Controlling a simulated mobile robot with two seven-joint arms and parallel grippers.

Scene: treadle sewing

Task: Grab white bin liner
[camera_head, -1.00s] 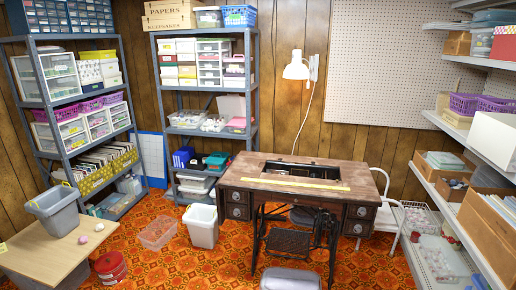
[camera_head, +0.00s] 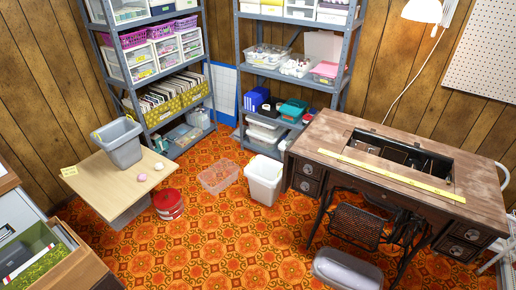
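A white open-topped bin (camera_head: 264,182) stands upright on the orange patterned floor, left of the sewing table and in front of the middle shelf. It looks like the white bin liner; I cannot see a separate bag in it. A grey bin (camera_head: 120,148) stands on a small wooden table at the left. Neither of my grippers is in view.
The sewing table (camera_head: 330,135) with its iron treadle stands at the right. A clear tray (camera_head: 219,177) and a red tin (camera_head: 168,205) lie on the floor left of the white bin. A grey rounded case (camera_head: 347,268) sits in front. An open drawer (camera_head: 35,255) is at lower left.

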